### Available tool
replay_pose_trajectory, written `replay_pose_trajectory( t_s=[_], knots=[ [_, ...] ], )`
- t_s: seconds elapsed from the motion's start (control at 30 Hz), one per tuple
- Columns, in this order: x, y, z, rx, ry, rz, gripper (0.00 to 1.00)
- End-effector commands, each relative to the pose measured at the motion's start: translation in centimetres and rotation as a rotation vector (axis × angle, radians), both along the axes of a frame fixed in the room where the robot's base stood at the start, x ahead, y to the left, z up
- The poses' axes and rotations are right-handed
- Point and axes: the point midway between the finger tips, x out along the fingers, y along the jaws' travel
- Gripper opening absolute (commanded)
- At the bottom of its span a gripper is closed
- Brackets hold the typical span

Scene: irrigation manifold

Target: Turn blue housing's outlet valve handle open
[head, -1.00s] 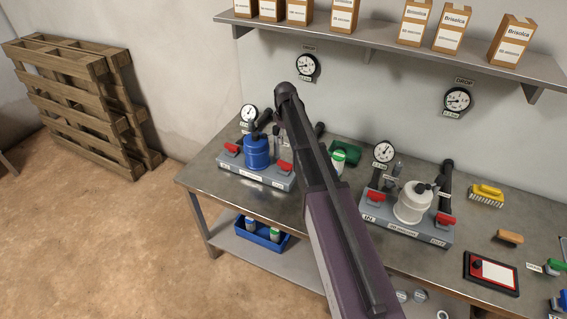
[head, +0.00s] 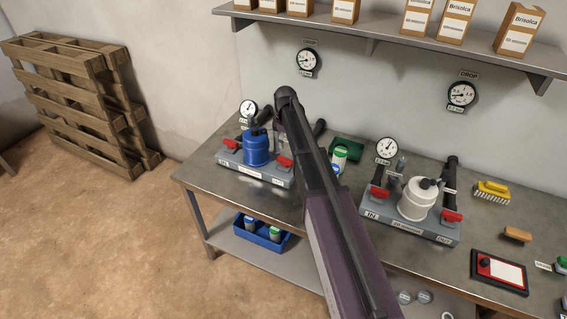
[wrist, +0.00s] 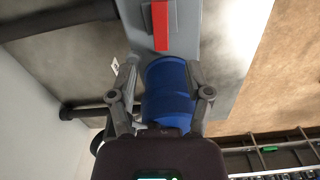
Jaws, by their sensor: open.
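The blue housing (head: 256,149) stands upright on a grey base at the left of the bench. A red valve handle (head: 230,144) is at the base's left end and another (head: 284,161) is at its right end, beside my arm. In the wrist view the blue housing (wrist: 168,92) shows between and beyond the fingers of my gripper (wrist: 162,92). My gripper is open, with nothing clearly held. One red handle (wrist: 160,25) is ahead of the fingertips, its long side along the grey base; I see no finger touching it. In the head view my arm hides part of the area right of the housing.
A white housing (head: 417,198) on a similar base stands to the right. Dark pipes (wrist: 60,20) run on the wall side. A gauge (head: 248,108) stands behind the blue housing. A shelf with boxes (head: 455,20) hangs above. Open floor lies left of the bench (head: 340,215).

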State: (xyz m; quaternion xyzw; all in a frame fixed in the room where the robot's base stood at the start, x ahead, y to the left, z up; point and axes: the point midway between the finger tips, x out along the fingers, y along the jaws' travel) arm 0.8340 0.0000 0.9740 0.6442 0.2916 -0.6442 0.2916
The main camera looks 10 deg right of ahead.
Motion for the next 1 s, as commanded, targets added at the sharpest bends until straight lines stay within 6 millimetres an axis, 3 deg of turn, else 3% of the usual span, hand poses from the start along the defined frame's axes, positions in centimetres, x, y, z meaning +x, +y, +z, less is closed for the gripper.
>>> replay_pose_trajectory(
  t_s=[1.0],
  knots=[
    [0.0,0.0,-8.1,0.0,0.0,0.0,0.64]
  ],
)
